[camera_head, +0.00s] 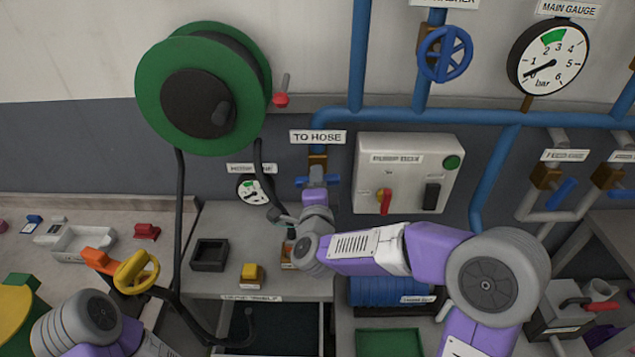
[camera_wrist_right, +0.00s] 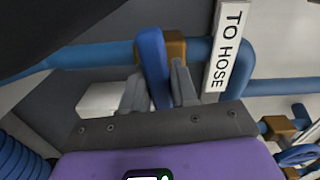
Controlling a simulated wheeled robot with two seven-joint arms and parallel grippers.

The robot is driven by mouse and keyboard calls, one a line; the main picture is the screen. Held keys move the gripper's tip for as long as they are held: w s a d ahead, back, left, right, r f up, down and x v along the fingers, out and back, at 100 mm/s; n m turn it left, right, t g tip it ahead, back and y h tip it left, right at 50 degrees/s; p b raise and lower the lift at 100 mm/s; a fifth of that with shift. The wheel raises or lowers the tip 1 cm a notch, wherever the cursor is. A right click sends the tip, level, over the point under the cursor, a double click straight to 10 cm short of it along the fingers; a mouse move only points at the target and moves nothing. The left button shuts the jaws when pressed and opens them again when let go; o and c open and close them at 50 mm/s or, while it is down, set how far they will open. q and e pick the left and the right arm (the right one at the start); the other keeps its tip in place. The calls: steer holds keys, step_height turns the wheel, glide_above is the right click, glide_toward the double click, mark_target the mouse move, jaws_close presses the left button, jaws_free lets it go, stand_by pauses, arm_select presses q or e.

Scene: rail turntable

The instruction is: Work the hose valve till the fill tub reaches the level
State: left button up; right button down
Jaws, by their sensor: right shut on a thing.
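The hose valve below the TO HOSE label (camera_head: 318,137) has a brass body (camera_head: 317,161) and a blue lever handle (camera_head: 332,181). My right gripper (camera_head: 316,183) is shut on this handle. In the right wrist view the blue handle (camera_wrist_right: 152,62) stands between the two grey fingers of my right gripper (camera_wrist_right: 158,90). A black hose (camera_head: 180,230) hangs from the green reel (camera_head: 203,88) and runs down toward a dark tub-like space (camera_head: 275,325) below the shelf. Its level cannot be seen. My left gripper is out of view; only the left arm shows at lower left.
A control box (camera_head: 408,172) is right of the valve. The main gauge (camera_head: 548,58) needle points lower left, near zero.

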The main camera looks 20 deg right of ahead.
steer(key=shift+n, duration=1.3)
steer(key=c, duration=1)
jaws_free()
steer(key=shift+o, duration=0.2)
steer(key=v, duration=0.7)
steer(key=shift+s, duration=0.3)
steer(key=shift+a, duration=0.1)
